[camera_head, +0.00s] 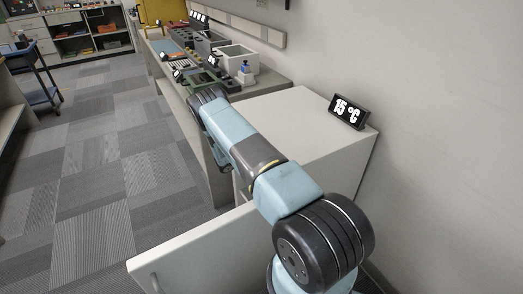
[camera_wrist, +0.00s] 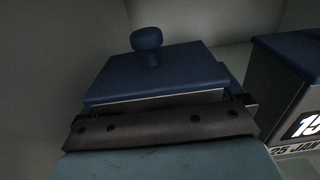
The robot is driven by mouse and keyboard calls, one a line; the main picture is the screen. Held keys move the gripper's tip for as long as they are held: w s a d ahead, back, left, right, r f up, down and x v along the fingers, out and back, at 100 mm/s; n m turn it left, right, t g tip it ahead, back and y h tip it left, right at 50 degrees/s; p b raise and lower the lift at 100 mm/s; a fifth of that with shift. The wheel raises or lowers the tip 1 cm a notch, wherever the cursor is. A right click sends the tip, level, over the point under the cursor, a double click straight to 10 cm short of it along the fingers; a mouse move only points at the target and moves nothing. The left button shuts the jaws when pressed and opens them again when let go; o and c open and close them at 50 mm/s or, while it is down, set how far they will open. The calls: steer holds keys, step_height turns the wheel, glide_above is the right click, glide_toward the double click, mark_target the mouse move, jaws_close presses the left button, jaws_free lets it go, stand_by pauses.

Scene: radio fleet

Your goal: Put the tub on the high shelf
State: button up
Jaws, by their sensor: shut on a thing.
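In the wrist view, a tub (camera_wrist: 155,75) with a dark blue lid and a round blue knob on top stands just beyond the dark bar of my gripper (camera_wrist: 162,124). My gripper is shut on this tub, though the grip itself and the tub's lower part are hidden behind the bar. The lid looks close to level. In the head view, my arm reaches forward over the white cabinet's side and bends down. My gripper and the tub are hidden there. No high shelf can be made out for certain in either view.
A second blue-lidded grey container (camera_wrist: 285,85), labelled "25 JAN", stands close at the right. Plain grey walls surround both. A cluttered bench (camera_head: 270,80) lies beyond.

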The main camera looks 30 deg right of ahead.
steer(key=o, duration=0.9)
steer(key=a, duration=1.2)
steer(key=shift+s, duration=0.2)
